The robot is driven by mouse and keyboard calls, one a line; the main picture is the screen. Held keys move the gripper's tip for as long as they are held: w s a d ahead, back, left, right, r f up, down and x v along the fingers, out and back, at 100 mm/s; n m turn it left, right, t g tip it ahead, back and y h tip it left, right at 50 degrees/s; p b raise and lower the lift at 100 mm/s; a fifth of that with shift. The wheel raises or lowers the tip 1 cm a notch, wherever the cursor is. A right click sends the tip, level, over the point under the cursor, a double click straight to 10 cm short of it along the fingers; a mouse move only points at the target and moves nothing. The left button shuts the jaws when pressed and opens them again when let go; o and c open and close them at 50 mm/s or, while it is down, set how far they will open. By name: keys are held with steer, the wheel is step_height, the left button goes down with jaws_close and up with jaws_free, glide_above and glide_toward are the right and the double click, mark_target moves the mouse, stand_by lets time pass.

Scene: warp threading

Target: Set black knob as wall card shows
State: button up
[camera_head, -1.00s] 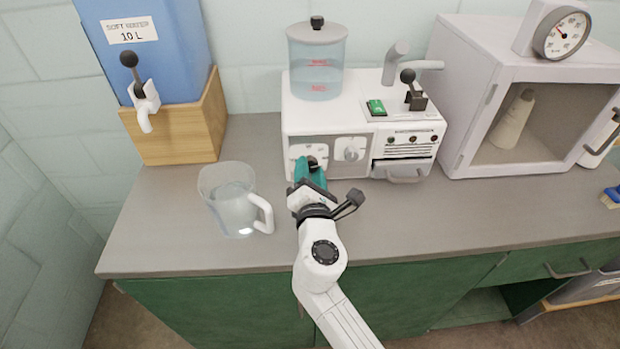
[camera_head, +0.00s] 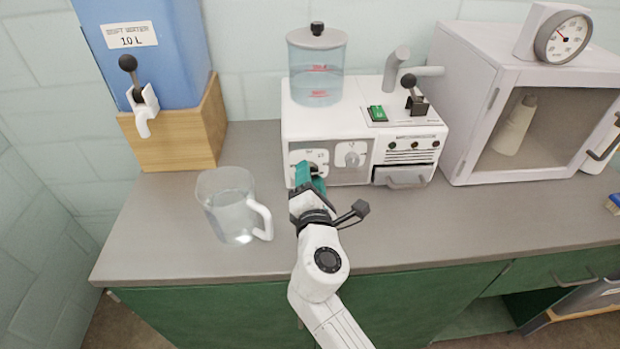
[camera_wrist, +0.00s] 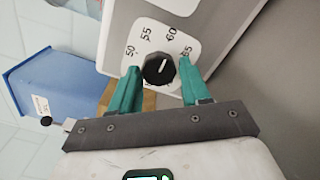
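The black knob (camera_wrist: 158,70) sits on a white dial plate (camera_wrist: 152,37) marked 50, 55, 60 and 65, on the front of the white machine (camera_head: 345,115). Its pale pointer line looks turned toward the upper right in the wrist view, near 60; the exact setting is hard to read. My gripper (camera_wrist: 158,78) has its two teal fingers open, one on each side of the knob, with gaps showing. In the head view my gripper (camera_head: 303,172) is at the left dial and hides most of the knob. No wall card is in view.
A clear jug (camera_head: 232,215) stands left of my arm on the grey counter (camera_head: 400,225). A blue water tank (camera_head: 150,60) is at the back left, and a white cabinet (camera_head: 465,100) at the right.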

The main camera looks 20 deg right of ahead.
steer(key=o, duration=0.3)
steer(key=v, duration=1)
steer(key=shift+s+a+r+b, duration=0.1)
steer(key=shift+s+b, duration=0.2)
steer(key=shift+s, duration=0.1)
